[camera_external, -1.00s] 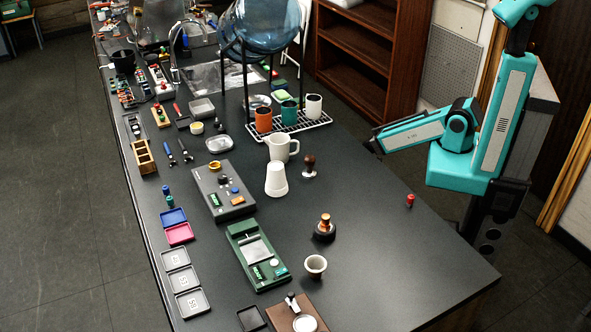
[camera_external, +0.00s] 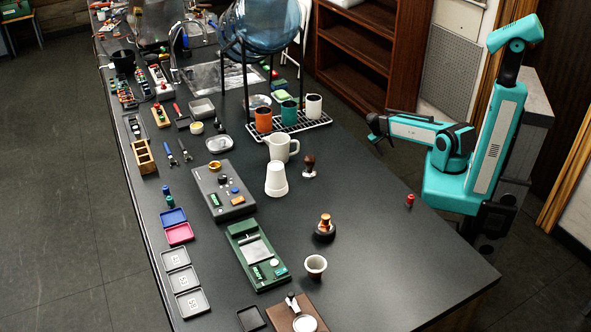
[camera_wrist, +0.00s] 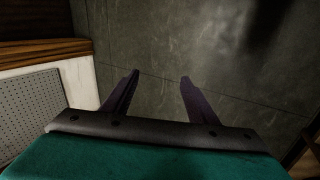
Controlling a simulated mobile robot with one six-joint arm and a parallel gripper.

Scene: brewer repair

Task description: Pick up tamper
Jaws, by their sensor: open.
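Two small upright pieces on the black counter look like tampers. One has a dark brown knob and a pale metal base (camera_external: 309,167). The other has a copper-coloured top on a black round base (camera_external: 325,229). I cannot tell for sure which is the tamper. My gripper (camera_external: 376,130) is beyond the counter's right edge, raised and apart from both pieces. In the wrist view my gripper (camera_wrist: 160,76) is open and empty, with only floor between its fingers. Neither piece shows in the wrist view.
A rack with cups (camera_external: 318,122) is behind. The counter's right front (camera_external: 400,265) is mostly clear, with a small red piece (camera_external: 410,199).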

